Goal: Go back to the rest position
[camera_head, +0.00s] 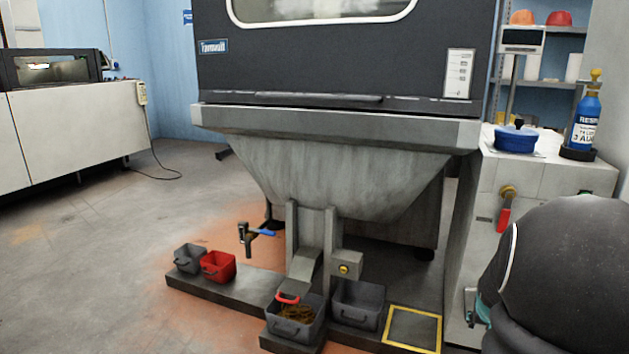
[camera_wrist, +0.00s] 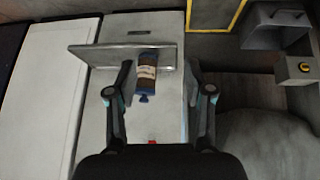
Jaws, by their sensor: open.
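My gripper (camera_wrist: 157,74) is open in the wrist view, with its two dark, teal-marked fingers spread apart. A small blue and brown cylinder with a pale label (camera_wrist: 147,70) shows between and beyond the fingers, with a gap to each side. It lies against a grey plate or ledge (camera_wrist: 105,57); I cannot tell whether it stands or lies. In the head view my dark arm fills the lower right, in front of the pale cabinet, and a teal bit of the gripper (camera_head: 476,308) shows at its left edge.
A large hopper machine (camera_head: 340,165) stands in the middle. Below are a grey bin with brown scraps (camera_head: 293,322), an empty grey bin (camera_head: 358,303), a red bin (camera_head: 218,266) and a yellow-framed square (camera_head: 413,329). A blue bottle (camera_head: 585,118) and blue pot (camera_head: 516,139) stand on the cabinet.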

